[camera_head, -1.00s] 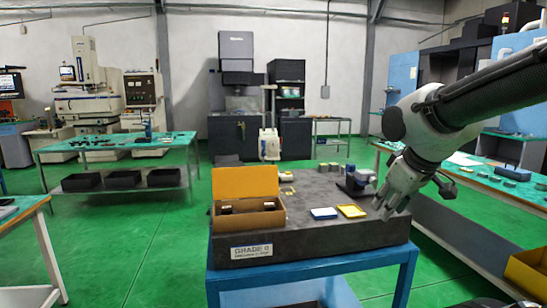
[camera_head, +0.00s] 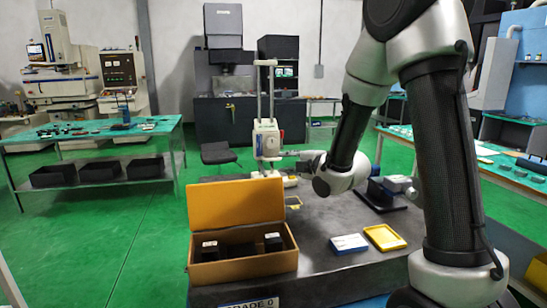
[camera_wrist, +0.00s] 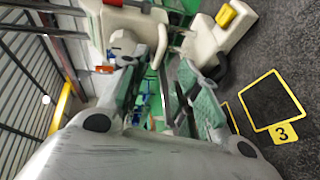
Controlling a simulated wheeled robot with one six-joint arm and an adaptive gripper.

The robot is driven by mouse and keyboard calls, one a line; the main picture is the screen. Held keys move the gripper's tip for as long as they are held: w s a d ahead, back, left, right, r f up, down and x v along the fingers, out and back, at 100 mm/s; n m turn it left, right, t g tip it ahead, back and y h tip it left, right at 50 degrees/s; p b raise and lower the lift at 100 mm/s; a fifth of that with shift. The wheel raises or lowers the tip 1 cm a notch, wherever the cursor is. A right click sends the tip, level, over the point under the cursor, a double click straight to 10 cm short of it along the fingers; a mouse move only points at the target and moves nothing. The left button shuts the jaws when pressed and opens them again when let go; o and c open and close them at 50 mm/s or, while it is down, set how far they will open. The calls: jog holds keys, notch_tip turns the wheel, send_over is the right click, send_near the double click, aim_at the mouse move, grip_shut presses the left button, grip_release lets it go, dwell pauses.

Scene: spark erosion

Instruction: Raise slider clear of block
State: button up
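The height gauge stands at the back edge of the dark granite table, with a white slider housing (camera_head: 266,141) on two upright columns. My gripper (camera_head: 297,160) is low, just right of the housing, pointing left toward it. In the wrist view the fingers (camera_wrist: 163,88) are apart, with a grey bar-like part showing between them; I cannot tell whether they touch it. White parts of the gauge (camera_wrist: 130,25) fill the top of that view. The block under the slider cannot be made out clearly, and my arm hides part of the area.
An open orange box (camera_head: 243,262) with dark pieces stands at the table's front left. A blue-and-white case (camera_head: 349,244) and a yellow tray (camera_head: 385,237) lie in front. A clamp-like device (camera_head: 385,193) is to the right. A yellow-outlined square marked 3 (camera_wrist: 271,101) is bare.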

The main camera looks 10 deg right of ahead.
aim_at(274, 159)
jog(key=x, duration=0.7)
jog(key=shift+w+a, duration=0.2)
jog(key=shift+w, duration=0.1)
grip_shut()
